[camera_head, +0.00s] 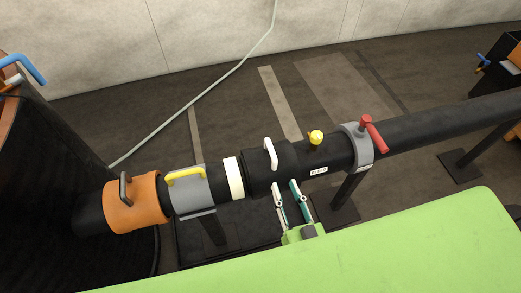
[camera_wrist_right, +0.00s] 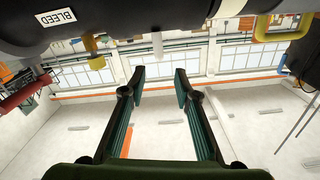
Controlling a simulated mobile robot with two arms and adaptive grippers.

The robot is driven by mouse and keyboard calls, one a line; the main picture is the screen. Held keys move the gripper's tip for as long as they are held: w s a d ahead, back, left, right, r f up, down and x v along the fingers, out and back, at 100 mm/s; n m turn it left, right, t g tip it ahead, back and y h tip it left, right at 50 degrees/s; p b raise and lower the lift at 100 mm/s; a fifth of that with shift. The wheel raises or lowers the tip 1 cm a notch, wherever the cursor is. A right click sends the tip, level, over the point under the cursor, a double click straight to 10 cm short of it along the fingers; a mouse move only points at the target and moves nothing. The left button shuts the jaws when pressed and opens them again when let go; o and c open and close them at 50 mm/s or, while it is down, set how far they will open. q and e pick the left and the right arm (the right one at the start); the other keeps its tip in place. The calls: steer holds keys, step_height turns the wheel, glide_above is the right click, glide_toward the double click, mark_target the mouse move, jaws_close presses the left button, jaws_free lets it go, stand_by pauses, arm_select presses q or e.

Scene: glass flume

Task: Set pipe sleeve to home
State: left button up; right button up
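A black sleeve (camera_head: 262,176) with a white handle (camera_head: 268,149) sits around the black pipe (camera_head: 425,124), right of a cream band (camera_head: 234,178). The pipe also crosses the top of the right wrist view (camera_wrist_right: 140,18), where a pale stub (camera_wrist_right: 157,46), perhaps the handle, hangs below it. My right gripper (camera_head: 284,185) is open and empty at the near side of the pipe, by the sleeve's right part. Its two separate fingers also show in the wrist view (camera_wrist_right: 160,80). Whether it touches the pipe I cannot tell. My left gripper is not in view.
Along the pipe are an orange collar (camera_head: 143,204) with a dark handle, a grey clamp (camera_head: 190,199) with a yellow handle, a yellow knob (camera_head: 316,137), and a grey collar (camera_head: 352,150) with a red lever (camera_head: 373,135). A hose (camera_head: 205,92) crosses the floor behind.

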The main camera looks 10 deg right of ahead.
mark_target(274, 157)
steer(key=w+p, duration=0.1)
steer(key=w, duration=0.6)
steer(key=w+p, duration=0.1)
steer(key=w, duration=0.6)
steer(key=shift+a+r, duration=0.15)
steer(key=shift+r, duration=0.05)
jaws_close()
